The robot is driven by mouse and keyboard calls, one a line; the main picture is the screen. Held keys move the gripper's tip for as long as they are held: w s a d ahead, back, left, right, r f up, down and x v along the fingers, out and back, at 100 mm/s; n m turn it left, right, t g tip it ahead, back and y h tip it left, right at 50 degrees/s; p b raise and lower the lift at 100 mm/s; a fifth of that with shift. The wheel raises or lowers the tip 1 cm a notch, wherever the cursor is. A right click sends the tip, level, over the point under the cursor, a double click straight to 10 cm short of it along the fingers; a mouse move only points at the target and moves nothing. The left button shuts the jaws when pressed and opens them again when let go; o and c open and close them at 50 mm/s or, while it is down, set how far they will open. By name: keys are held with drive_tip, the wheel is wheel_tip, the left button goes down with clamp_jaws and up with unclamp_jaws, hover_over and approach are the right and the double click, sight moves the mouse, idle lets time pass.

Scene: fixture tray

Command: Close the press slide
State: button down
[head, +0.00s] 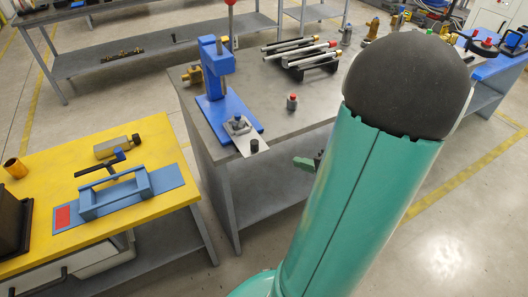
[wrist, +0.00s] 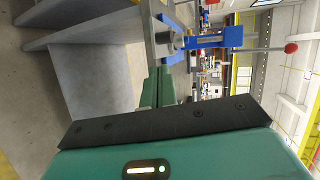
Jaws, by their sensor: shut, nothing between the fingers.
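The blue press (head: 219,75) stands on the grey bench, with a lever ending in a red knob. Its light grey slide plate (head: 243,142) sticks out past the bench's front edge and carries a small dark knob (head: 254,146). The press also shows sideways in the wrist view (wrist: 212,42), with the slide plate (wrist: 149,22) close beyond my fingers. My gripper (head: 310,161) is off the bench's front edge, to the right of the slide and apart from it. Its green fingers (wrist: 158,88) are shut and empty in the wrist view. My arm hides part of the gripper in the head view.
A rack of rods (head: 303,55) is farther back. A yellow table (head: 150,135) with a blue fixture (head: 115,192) is at the left. Floor shows between the tables.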

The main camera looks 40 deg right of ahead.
sight(242, 126)
drive_tip(key=x, duration=0.9)
drive_tip(key=r+x, duration=0.1)
drive_tip(key=x, duration=0.3)
drive_tip(key=shift+w+d+f, duration=0.1)
drive_tip(key=shift+w, duration=0.2)
drive_tip(key=w+d, duration=0.1)
drive_tip(key=w, duration=0.2)
drive_tip(key=w+d, duration=0.1)
drive_tip(key=w, duration=0.3)
drive_tip(key=w+d, duration=0.1)
drive_tip(key=w, duration=0.2)
drive_tip(key=shift+w, duration=0.35)
drive_tip(key=shift+s, duration=0.1)
drive_tip(key=shift+d, duration=0.1)
